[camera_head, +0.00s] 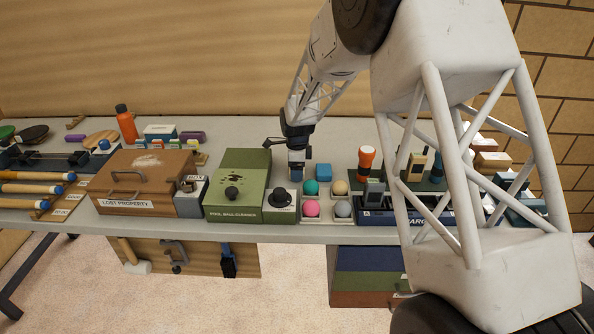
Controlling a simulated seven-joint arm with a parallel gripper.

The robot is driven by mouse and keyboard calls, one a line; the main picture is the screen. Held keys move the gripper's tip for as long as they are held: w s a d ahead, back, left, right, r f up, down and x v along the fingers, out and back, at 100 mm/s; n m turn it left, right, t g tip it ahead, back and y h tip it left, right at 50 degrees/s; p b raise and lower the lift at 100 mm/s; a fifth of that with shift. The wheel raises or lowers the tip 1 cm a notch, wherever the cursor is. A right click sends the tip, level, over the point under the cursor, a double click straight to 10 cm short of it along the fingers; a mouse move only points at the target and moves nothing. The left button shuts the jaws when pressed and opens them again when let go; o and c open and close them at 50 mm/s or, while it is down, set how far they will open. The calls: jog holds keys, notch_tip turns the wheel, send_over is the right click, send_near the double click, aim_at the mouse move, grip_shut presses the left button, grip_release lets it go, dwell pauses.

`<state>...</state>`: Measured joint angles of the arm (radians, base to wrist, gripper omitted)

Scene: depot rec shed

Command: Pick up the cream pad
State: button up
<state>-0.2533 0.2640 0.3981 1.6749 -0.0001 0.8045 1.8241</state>
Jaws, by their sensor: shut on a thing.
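My gripper (297,164) is at the middle of the bench, just behind the tray of balls and right of the green pool ball cleaner. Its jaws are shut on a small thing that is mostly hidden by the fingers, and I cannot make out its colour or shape. I cannot tell whether it touches the bench. I cannot pick out a cream pad clearly anywhere in this view.
The green pool ball cleaner (225,205) and brown lost property box (150,165) stand left. An orange-topped torch (366,158) and a dark blue charging tray (375,217) stand right, partly behind my arm.

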jog(key=shift+r, duration=4.8)
jog(key=o, duration=0.4)
jog(key=shift+c, duration=1.6)
jog(key=s+a+r, duration=0.2)
jog(key=s+a, duration=0.3)
jog(key=a, duration=0.2)
jog(key=s+a+r, duration=0.3)
jog(key=s+a, duration=0.3)
jog(key=a, duration=0.2)
jog(key=shift+s+r, duration=0.3)
